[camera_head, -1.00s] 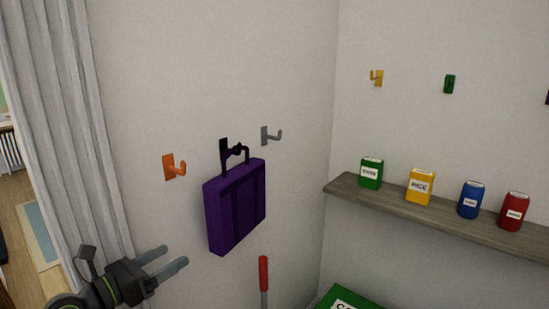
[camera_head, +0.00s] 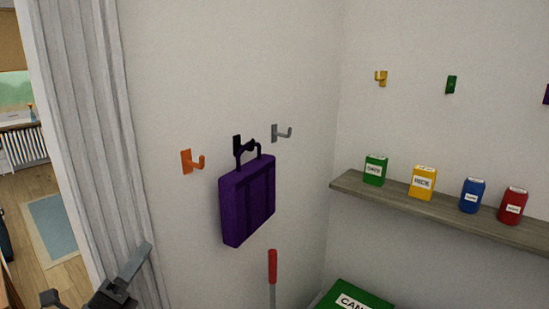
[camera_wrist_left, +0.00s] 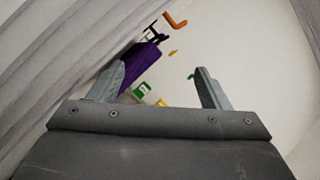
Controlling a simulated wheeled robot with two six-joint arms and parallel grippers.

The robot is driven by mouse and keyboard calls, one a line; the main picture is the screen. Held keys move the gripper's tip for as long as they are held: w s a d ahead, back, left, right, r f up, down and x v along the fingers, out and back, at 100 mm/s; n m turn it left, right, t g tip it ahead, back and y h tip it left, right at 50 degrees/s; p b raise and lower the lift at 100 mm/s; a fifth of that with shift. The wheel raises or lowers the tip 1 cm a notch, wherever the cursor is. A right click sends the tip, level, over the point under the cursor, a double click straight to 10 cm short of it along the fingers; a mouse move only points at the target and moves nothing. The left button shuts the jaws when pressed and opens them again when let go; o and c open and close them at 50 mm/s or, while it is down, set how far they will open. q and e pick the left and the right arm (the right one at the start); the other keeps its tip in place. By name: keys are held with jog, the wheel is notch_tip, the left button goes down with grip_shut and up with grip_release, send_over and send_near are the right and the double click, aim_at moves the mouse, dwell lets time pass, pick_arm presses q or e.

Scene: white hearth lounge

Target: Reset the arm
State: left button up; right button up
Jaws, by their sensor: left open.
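My left gripper (camera_head: 128,274) is at the lower left of the head view, in front of the grey curtain. Its fingers are apart with nothing between them; in the left wrist view (camera_wrist_left: 158,86) both fingers also show spread. A purple bag (camera_head: 248,200) hangs by its handle from a black hook (camera_head: 238,146) on the wall, to the right of and apart from the gripper. The bag also shows beyond the fingers in the left wrist view (camera_wrist_left: 140,64). My right gripper is not in view.
An orange hook (camera_head: 192,162) and a grey hook (camera_head: 281,133) flank the bag. A red-handled tool (camera_head: 272,266) and a green box (camera_head: 340,291) stand below. The curtain (camera_head: 88,120) is close to the left arm.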

pick_arm(q)
jog(key=s+a+f+n+g+y, duration=0.2)
jog(key=s+a+f+n+y, duration=0.15)
jog(key=f+n+y, duration=0.35)
jog(key=s+a+f+n+g+y, duration=0.25)
jog(key=a+n+y, duration=0.25)
jog(key=n, duration=0.5)
jog(key=s+a+f+n+g+y, duration=0.1)
jog(key=s+a+f+n+y, duration=0.3)
jog(key=n+y, duration=0.3)
jog(key=s+d+f+n+g+h, duration=0.4)
jog(key=s+f+g, duration=0.2)
jog(key=s+f, duration=0.3)
jog(key=s+d+f+n+g+h, duration=0.35)
jog(key=s+f+g, duration=0.3)
jog(key=s, duration=0.35)
notch_tip(320, 180, down, 27)
jog(key=a+b, duration=0.1)
jog(key=b, duration=0.1)
jog(key=s+d+f+g+b, duration=0.1)
jog(key=s+f+b, duration=0.1)
jog(key=s+f, duration=1.3)
notch_tip(320, 180, down, 3)
jog(key=shift+s+d+f+g+h, duration=0.15)
jog(key=shift+s+f+g+h, duration=0.1)
jog(key=shift+g+h, duration=0.15)
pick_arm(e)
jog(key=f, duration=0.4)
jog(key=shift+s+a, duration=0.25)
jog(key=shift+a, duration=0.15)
